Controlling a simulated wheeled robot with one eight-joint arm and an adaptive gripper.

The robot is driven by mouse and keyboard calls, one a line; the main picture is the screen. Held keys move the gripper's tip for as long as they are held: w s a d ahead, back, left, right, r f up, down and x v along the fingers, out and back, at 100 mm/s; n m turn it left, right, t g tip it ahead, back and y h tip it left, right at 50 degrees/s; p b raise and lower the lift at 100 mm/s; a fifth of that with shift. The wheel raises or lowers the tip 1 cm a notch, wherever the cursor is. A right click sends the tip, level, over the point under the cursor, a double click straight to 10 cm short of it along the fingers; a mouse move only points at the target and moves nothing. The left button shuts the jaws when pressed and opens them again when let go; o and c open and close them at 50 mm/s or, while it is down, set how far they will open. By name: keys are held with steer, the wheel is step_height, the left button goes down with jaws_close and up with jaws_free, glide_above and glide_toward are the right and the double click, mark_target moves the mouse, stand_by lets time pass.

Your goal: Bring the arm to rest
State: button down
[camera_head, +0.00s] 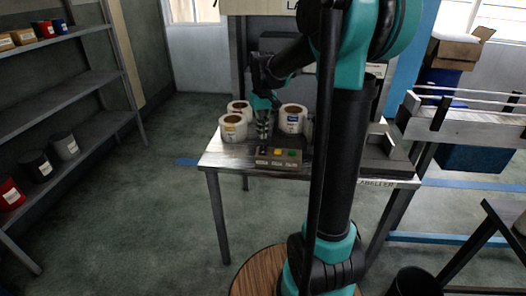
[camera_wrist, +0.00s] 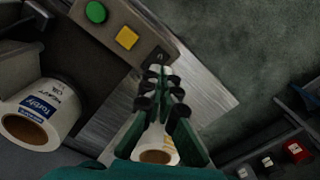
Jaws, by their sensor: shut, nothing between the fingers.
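My arm reaches over the labeller table (camera_head: 225,158) in the head view. My gripper (camera_head: 263,138) hangs down over it, among the label rolls and behind the button box, with its fingers together and empty. In the wrist view my gripper (camera_wrist: 160,72) shows its fingers closed over the metal tabletop (camera_wrist: 205,95), close to the box's edge. I cannot tell whether the fingertips touch anything.
White label rolls (camera_head: 233,128) stand left of my gripper, another roll (camera_head: 293,119) right. The button box (camera_head: 277,157) sits in front; it shows in the wrist view (camera_wrist: 120,30). A shelf (camera_head: 60,105) with cans stands left, a conveyor (camera_head: 465,128) right.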

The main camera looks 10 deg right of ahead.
steer(key=shift+r, duration=0.3)
steer(key=s+d+f+m+t, duration=0.1)
steer(key=s+d+f+t, duration=0.1)
steer(key=s+f, duration=0.4)
steer(key=s+d+f+m+t, duration=0.1)
steer(key=s+f, duration=0.6)
steer(key=s, duration=0.9)
steer(key=shift+d+f+t, duration=0.15)
steer(key=shift+d+t, duration=0.4)
steer(key=shift+t, duration=0.05)
